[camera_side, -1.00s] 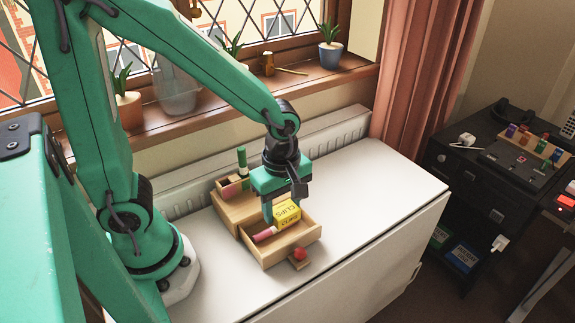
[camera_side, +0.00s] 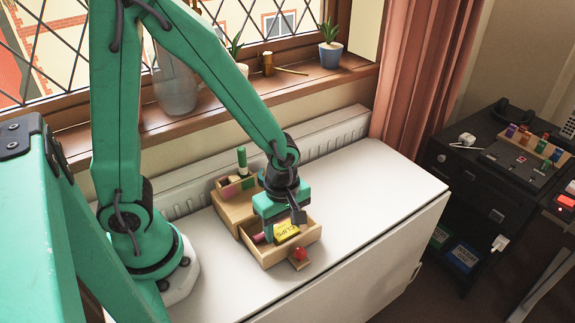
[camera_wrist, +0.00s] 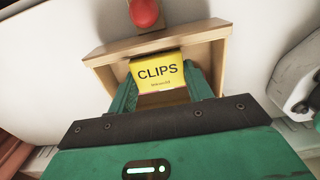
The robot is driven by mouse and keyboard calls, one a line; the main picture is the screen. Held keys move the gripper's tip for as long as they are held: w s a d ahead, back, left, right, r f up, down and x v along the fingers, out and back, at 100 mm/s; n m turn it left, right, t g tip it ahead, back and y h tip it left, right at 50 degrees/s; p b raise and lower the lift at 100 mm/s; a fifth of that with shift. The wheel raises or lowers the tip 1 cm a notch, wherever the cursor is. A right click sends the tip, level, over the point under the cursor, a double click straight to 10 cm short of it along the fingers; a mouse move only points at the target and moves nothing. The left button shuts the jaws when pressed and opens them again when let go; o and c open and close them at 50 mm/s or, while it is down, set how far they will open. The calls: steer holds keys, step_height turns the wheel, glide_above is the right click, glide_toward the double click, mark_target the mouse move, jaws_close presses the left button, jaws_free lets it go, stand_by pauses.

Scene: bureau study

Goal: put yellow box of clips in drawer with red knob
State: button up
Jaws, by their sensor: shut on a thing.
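The yellow box of clips (camera_side: 286,232) is inside the open wooden drawer (camera_side: 273,256), and it also shows in the wrist view (camera_wrist: 157,73). In the side view the box looks tilted. The drawer's red knob (camera_side: 300,254) is on its front, and it shows at the top of the wrist view (camera_wrist: 145,13). My gripper (camera_side: 281,224) points down into the drawer and is shut on the box, with a green finger on each side of it in the wrist view (camera_wrist: 163,88). Whether the box touches the drawer floor is hidden.
The wooden desk organizer (camera_side: 236,209) behind holds a green marker (camera_side: 242,159) standing up. The white cabinet top (camera_side: 370,185) is clear to the right. Potted plants stand on the windowsill (camera_side: 285,84).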

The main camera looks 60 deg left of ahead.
mark_target(282, 227)
steer(key=shift+f, duration=0.6)
steer(key=shift+f, duration=0.1)
steer(key=o, duration=0.9)
steer(key=shift+r, duration=6.15)
